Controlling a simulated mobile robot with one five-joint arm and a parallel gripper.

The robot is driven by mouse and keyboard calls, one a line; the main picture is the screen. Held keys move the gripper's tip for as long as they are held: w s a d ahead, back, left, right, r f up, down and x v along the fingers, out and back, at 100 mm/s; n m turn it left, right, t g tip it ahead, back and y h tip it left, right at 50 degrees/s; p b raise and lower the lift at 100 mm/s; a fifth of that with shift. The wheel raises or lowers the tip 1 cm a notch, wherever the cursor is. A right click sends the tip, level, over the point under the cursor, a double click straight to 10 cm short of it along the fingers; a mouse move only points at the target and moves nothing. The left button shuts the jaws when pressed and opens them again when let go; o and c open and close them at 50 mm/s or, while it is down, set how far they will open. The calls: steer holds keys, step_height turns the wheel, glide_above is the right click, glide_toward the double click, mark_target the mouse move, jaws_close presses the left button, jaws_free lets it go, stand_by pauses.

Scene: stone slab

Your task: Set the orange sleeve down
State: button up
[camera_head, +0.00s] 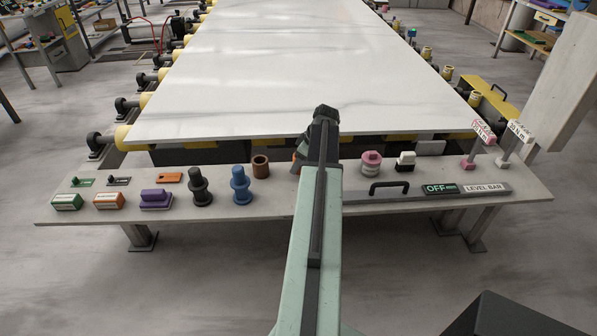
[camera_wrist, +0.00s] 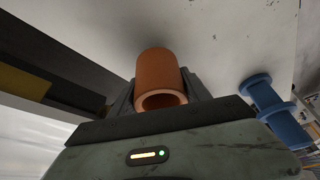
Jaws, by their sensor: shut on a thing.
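The orange sleeve (camera_wrist: 158,75) is a short hollow tube, held between the two fingers of my gripper (camera_wrist: 160,92) in the wrist view. Its open end faces the camera. In the head view only a sliver of the orange sleeve (camera_head: 295,163) shows at the left of my arm, and the fingertips are hidden behind the arm. My gripper is over the front ledge (camera_head: 330,187), right of a brown sleeve (camera_head: 260,167). I cannot tell whether the orange sleeve touches the ledge.
A blue spool (camera_head: 240,185) and a black spool (camera_head: 201,187) stand left of the brown sleeve. The large white slab (camera_head: 280,80) lies behind the ledge.

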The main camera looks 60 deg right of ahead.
step_height(320, 180, down, 2)
steer(key=shift+f+b, duration=0.1)
steer(key=shift+b, duration=0.2)
steer(key=shift+r, duration=0.25)
steer(key=shift+f, duration=0.2)
steer(key=o, duration=1.5)
steer(key=shift+c, duration=0.2)
steer(key=shift+r, duration=0.1)
steer(key=shift+s+r+p, duration=0.15)
steer(key=shift+r+p, duration=0.35)
steer(key=shift+p, duration=0.15)
steer(key=p+v, duration=1)
steer(key=v, duration=0.1)
